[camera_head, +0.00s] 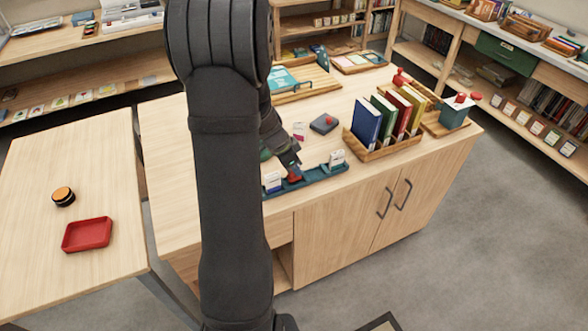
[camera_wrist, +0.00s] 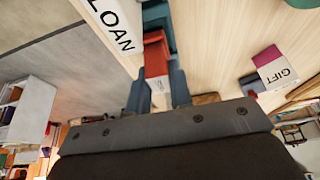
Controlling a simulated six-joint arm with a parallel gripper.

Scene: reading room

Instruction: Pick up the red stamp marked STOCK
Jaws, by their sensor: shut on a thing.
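The red stamp (camera_head: 295,175) is between the fingers of my gripper (camera_head: 291,168), at the teal rack (camera_head: 322,177) along the front edge of the cabinet top. In the wrist view the red stamp (camera_wrist: 155,52) runs between the two blue-grey fingers of my gripper (camera_wrist: 160,86), which are shut on it. Its white label (camera_wrist: 158,85) is partly hidden and too small to read surely. I cannot tell whether the stamp still touches the rack.
A stamp labelled LOAN (camera_wrist: 115,25) is close on one side, and one labelled GIFT (camera_wrist: 275,70) is on the other. Behind the rack are a grey stamp pad (camera_head: 323,123) and a wooden book holder (camera_head: 378,151). A red tray (camera_head: 87,235) lies on the left table.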

